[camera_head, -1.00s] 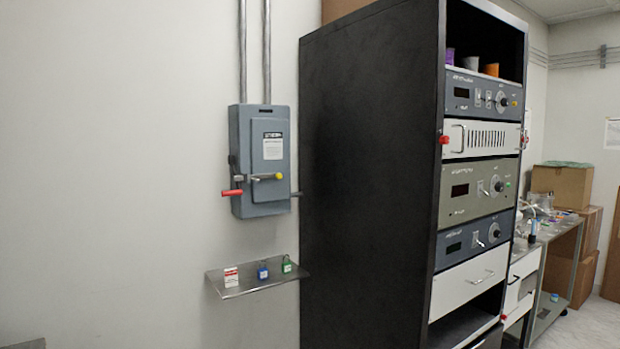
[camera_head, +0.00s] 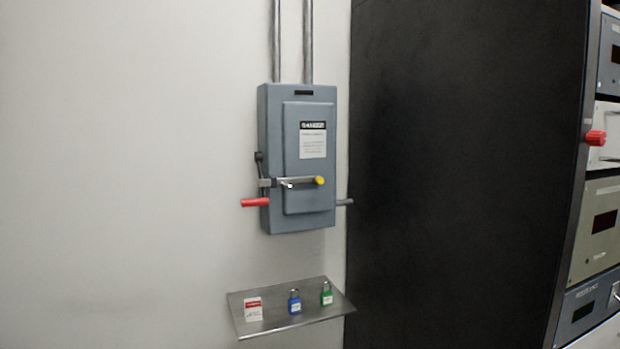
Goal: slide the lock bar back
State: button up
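The lock bar (camera_head: 300,181) is a thin metal bar lying level across the front of a grey wall-mounted switch box (camera_head: 325,150). A yellow knob (camera_head: 320,180) is at its right end, and its left end meets a small bracket (camera_head: 265,183) at the box's left edge. A red handle (camera_head: 255,202) sticks out to the left, just below the bracket. A grey stub (camera_head: 345,202) shows at the box's right side. My gripper is not in view.
Below the box, a metal shelf (camera_head: 270,321) holds a red and white tag (camera_head: 253,309), a blue padlock (camera_head: 294,301) and a green padlock (camera_head: 326,294). A tall black equipment rack (camera_head: 450,170) stands close on the right. The wall on the left is bare.

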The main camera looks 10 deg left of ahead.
aim_at(318, 180)
jog(key=u, duration=0.5)
jog(key=i, duration=0.75)
jog(key=u, duration=0.85)
